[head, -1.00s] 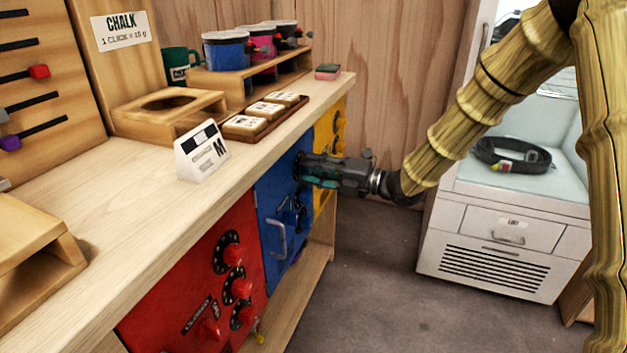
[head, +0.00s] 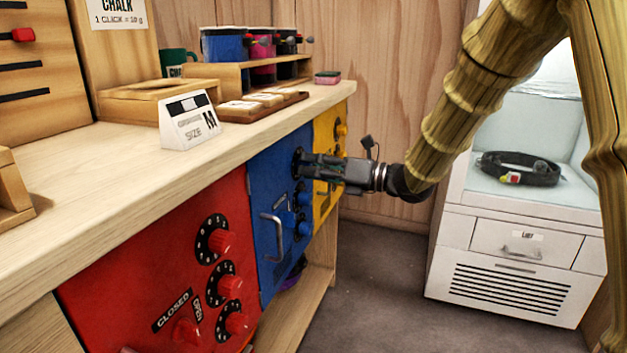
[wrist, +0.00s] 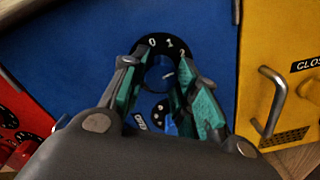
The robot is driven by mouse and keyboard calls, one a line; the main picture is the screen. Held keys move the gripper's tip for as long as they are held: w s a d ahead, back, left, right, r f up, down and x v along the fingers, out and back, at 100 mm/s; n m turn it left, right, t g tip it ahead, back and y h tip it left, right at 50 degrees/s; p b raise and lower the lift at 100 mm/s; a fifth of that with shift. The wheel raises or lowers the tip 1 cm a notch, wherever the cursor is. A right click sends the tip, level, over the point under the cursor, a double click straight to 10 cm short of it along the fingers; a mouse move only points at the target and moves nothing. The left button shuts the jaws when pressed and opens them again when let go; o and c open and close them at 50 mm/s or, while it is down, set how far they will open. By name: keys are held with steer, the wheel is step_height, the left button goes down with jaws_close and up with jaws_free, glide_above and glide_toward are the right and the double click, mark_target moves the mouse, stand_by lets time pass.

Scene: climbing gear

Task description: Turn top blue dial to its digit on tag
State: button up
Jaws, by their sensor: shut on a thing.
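The blue door (head: 268,190) under the bench carries a column of dials. My gripper (head: 303,165) is at the top blue dial (head: 297,157), its fingers shut on the knob from both sides. In the wrist view my gripper (wrist: 158,72) has one teal-padded finger on each side of the knob. The top dial's black ring (wrist: 155,42) shows the digits 0, 1 and 2 along its upper edge; the fingers hide the rest. A white tag (head: 190,122) on the bench reads "SIZE M"; I see no readable dial digit on it.
Two lower blue dials (head: 304,200) and a door handle (head: 271,238) lie close below my gripper. The red door (head: 150,270) with several dials is to the left. The yellow door (head: 325,185) is to the right. Open floor lies before the white cabinet (head: 510,285).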

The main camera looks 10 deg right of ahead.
steer(key=shift+f+n+b, duration=0.1)
steer(key=shift+n+b, duration=0.5)
steer(key=shift+b, duration=0.05)
steer(key=o, duration=1)
steer(key=v, duration=1.2)
